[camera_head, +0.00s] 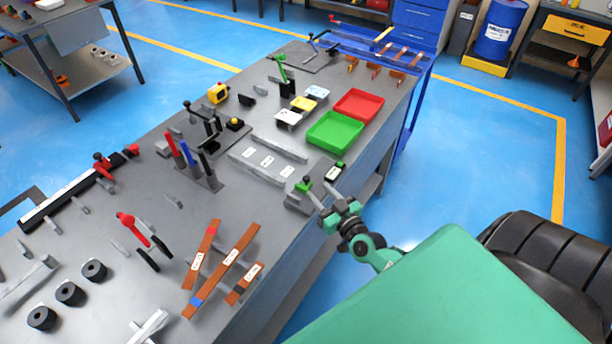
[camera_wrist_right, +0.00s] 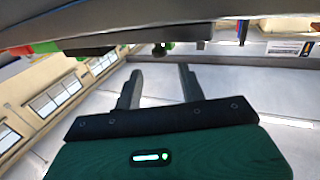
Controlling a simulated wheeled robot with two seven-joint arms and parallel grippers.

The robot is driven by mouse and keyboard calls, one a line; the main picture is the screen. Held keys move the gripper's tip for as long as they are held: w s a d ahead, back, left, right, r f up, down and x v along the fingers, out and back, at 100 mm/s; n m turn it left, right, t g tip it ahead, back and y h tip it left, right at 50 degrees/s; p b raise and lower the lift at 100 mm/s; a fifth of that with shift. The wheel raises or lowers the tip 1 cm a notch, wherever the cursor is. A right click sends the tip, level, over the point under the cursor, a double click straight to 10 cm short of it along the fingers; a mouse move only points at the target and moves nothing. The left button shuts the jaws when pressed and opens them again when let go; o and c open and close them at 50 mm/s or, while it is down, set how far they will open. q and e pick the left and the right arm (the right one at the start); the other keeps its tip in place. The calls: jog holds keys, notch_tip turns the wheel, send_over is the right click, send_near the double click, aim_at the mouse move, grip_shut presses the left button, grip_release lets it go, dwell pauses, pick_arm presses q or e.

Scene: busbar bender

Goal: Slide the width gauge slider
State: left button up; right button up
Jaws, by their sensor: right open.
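The width gauge appears to be the small grey fixture (camera_head: 296,201) at the table's right edge. It has a green-topped knob (camera_head: 304,184) and a dark block with a white label (camera_head: 333,173). I cannot tell for sure which part is the slider. My right gripper (camera_head: 323,198) is open and empty just beside the fixture, at the table edge. In the right wrist view its two fingers (camera_wrist_right: 159,80) stand apart, with a small green knob (camera_wrist_right: 168,47) beyond their tips. Contact is not visible. My left gripper is not in view.
A green tray (camera_head: 335,131) and a red tray (camera_head: 359,104) lie behind the fixture. A grey rail plate (camera_head: 267,161) lies to its left. Copper bars (camera_head: 222,271) lie nearer on the table. The floor right of the table (camera_head: 470,150) is clear.

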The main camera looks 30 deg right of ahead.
aim_at(309, 180)
jog(key=w+p, duration=0.1)
jog(key=w, duration=0.7)
grip_shut()
jog(key=shift+d, duration=0.1)
